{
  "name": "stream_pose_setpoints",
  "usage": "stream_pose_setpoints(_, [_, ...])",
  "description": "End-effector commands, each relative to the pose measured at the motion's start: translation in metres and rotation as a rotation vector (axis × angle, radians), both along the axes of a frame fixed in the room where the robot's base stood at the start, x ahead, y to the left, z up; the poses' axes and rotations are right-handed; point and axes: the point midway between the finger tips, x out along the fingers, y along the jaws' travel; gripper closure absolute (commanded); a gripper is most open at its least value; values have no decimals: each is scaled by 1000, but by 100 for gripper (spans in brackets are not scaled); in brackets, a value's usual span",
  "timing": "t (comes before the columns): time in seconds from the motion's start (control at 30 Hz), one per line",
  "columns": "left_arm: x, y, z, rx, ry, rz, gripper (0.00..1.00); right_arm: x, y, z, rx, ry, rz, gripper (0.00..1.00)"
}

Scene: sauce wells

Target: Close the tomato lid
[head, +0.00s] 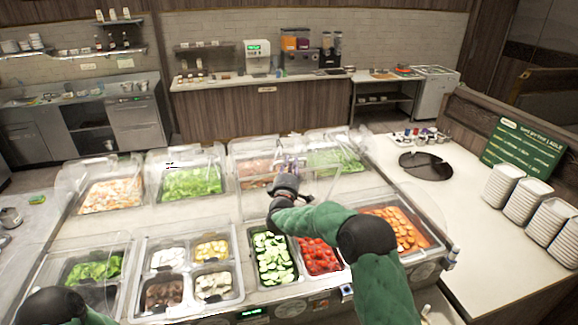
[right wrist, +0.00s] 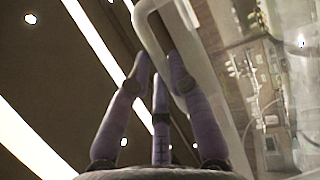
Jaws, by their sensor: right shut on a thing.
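The red tomatoes (head: 318,256) lie in a well at the front of the counter, beside the cucumber slices (head: 273,258). The well is uncovered from above in the head view, and my right forearm passes over its right side. A clear lid (head: 325,187) stands raised behind it; its outline is faint. My right gripper (head: 290,168) is up at this lid. In the right wrist view its purple fingers (right wrist: 160,75) are closed around the pale handle (right wrist: 146,22) of a clear lid. Only part of my left arm shows at the bottom left; its gripper is out of view.
Other wells hold carrots (head: 398,230), lettuce (head: 190,182) and several other foods, some under clear lids. Stacked white dishes (head: 551,222), a black round tray (head: 425,166) and a green menu board (head: 524,149) stand on the right counter.

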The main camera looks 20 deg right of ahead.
Motion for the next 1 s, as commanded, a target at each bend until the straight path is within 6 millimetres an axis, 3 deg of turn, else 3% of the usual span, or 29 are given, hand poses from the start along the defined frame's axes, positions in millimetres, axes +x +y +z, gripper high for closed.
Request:
stream_pose_setpoints(0.03, [0,0,-11,0,0,0,48,-5,4,-16,2,4,9,100])
stream_pose_setpoints(0.37, [0,0,-48,0,0,0,48,-44,5,-36,1,-65,13,100])
stream_pose_setpoints(0.63, [0,0,-76,0,0,0,48,-90,5,-66,1,-69,14,100])
stream_pose_setpoints(0.8, [0,0,-87,0,0,0,48,-109,6,-80,1,-66,15,100])
stream_pose_setpoints(1.0, [0,0,-88,0,0,0,48,-115,6,-84,1,-65,15,100])
